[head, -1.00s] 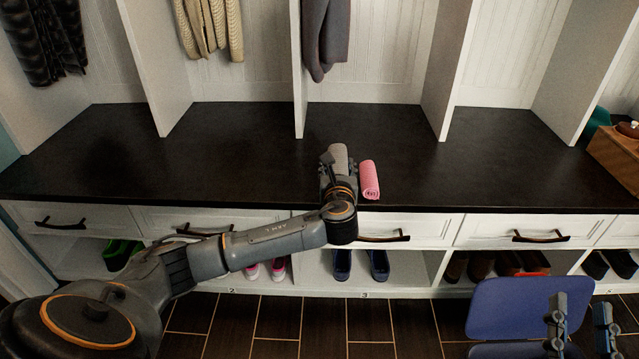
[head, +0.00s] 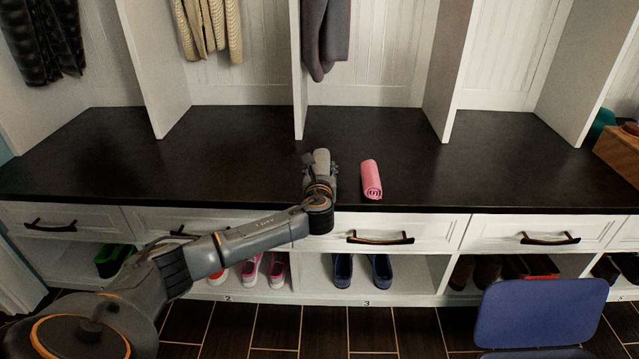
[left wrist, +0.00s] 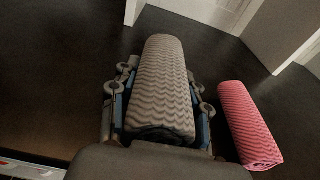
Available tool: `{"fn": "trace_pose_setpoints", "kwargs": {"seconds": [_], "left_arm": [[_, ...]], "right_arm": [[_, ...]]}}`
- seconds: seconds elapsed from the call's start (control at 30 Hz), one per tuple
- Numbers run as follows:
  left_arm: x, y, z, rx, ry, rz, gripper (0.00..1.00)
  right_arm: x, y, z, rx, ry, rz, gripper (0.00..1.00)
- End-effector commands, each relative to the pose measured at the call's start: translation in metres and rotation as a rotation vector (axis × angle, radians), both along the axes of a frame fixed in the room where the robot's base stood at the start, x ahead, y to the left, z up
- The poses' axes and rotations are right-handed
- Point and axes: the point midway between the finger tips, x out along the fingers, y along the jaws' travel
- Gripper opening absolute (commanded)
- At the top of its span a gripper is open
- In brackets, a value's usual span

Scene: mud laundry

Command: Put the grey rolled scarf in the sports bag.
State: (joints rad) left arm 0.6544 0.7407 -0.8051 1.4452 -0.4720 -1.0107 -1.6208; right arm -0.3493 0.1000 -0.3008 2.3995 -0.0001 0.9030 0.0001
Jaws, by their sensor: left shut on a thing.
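The grey rolled scarf (head: 321,158) is in my left gripper (head: 320,170), above the dark bench top. In the left wrist view the ribbed grey scarf (left wrist: 160,75) lies lengthwise between the two fingers of the left gripper (left wrist: 160,95), which are shut on it. The head view shows only part of the scarf beyond the gripper. I cannot tell how far it is above the bench. No sports bag can be made out for certain. My right gripper is not in view.
A pink roll (head: 371,179) lies on the bench (head: 240,150), right of my left gripper. White dividers (head: 299,70) split the bench. Shoes stand in cubbies below. A blue panel-like thing (head: 540,312) stands at lower right. A wooden box (head: 620,152) is at far right.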

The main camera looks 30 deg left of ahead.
Motion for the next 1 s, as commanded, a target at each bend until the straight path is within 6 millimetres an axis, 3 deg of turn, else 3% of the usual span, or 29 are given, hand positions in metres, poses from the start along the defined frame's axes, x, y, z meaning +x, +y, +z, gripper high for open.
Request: {"fn": "trace_pose_setpoints", "kwargs": {"seconds": [0.23, 0.33, 0.7, 0.73, 0.8, 0.83, 1.0], "left_arm": [[0.004, 0.006, -0.031, 0.0, 0.0, -0.001, 0.12], [0.004, 0.007, -0.031, 0.0, 0.001, 0.001, 0.12], [0.004, 0.007, -0.038, 0.0, 0.0, 0.0, 0.12], [0.004, 0.007, -0.038, 0.0, 0.0, 0.0, 0.5], [0.004, 0.006, -0.038, 0.0, 0.0, -0.001, 0.65], [0.004, 0.006, -0.038, 0.0, 0.0, -0.001, 0.69], [0.004, 0.007, -0.038, 0.0, 0.0, 0.0, 0.69]], "right_arm": [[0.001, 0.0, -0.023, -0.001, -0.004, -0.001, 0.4], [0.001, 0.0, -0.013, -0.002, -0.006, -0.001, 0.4], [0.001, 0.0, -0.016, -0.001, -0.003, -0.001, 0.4], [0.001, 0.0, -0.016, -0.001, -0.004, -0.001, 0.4], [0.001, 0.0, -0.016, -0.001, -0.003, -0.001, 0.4], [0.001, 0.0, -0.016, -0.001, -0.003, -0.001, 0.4], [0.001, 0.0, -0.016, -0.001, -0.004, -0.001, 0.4]]}}
